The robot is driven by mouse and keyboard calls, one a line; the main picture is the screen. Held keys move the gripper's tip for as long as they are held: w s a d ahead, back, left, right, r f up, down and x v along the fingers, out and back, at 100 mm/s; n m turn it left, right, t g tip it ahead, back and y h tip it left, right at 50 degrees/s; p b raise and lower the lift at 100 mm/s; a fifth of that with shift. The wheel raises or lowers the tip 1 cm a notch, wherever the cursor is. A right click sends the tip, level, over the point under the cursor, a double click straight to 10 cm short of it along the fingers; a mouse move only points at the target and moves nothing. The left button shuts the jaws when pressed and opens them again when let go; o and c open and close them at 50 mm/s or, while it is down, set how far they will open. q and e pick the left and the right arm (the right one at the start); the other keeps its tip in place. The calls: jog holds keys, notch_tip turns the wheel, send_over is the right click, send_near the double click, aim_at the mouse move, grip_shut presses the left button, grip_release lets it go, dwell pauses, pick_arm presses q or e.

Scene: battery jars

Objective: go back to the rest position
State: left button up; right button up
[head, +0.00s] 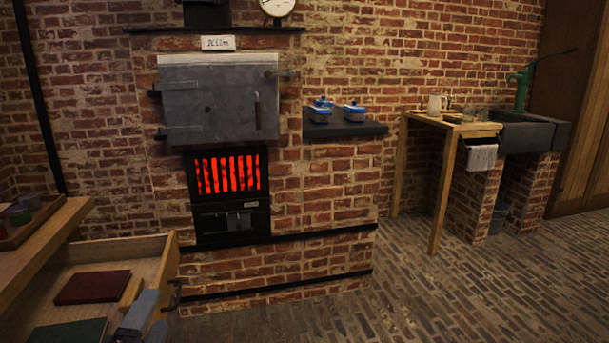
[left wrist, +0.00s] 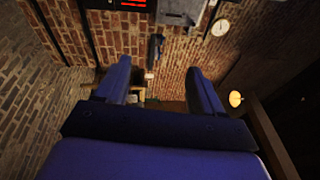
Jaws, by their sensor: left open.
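My left gripper (head: 143,312) shows at the lower left of the head view, over the right side of an open wooden drawer (head: 168,262). In the left wrist view its two blue fingers (left wrist: 161,82) stand apart with nothing between them. The drawer holds a dark red book (head: 93,287) and a green book (head: 70,331). I cannot tell from the picture whether the gripper touches the drawer. My right gripper is in neither view.
A brick kiln (head: 217,97) with a shut grey door and glowing grate stands ahead. Blue jars (head: 353,112) sit on a dark shelf (head: 345,130) beside it. A wooden table (head: 440,122) and sink (head: 530,135) stand at right. The brick floor (head: 400,290) between is clear.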

pick_arm(q)
jog(key=s+a+f+n+g+y, duration=0.25)
jog(key=s+f+n+g, duration=0.2)
jog(key=f+n, duration=0.3)
jog(key=s+d+f+n+g+h, duration=0.1)
jog(key=s+f+n+g, duration=0.45)
jog(key=s, duration=0.35)
jog(key=s+d+f+n+g+h, duration=0.15)
jog(key=s+f+n+g, duration=0.25)
jog(key=s+f+g, duration=0.4)
jog(key=w+d+f+t+h, duration=0.3)
jog(key=w+d+f+t, duration=0.1)
jog(key=w+t, duration=0.4)
notch_tip(320, 180, up, 15)
jog(key=s+a+t+p, duration=0.1)
jog(key=s+p, duration=0.1)
jog(key=p, duration=1.7)
jog(key=shift+s+a+m+y+p, duration=0.25)
jog(key=shift+a+m+y+p, duration=0.05)
jog(key=shift+a+y+p, duration=0.1)
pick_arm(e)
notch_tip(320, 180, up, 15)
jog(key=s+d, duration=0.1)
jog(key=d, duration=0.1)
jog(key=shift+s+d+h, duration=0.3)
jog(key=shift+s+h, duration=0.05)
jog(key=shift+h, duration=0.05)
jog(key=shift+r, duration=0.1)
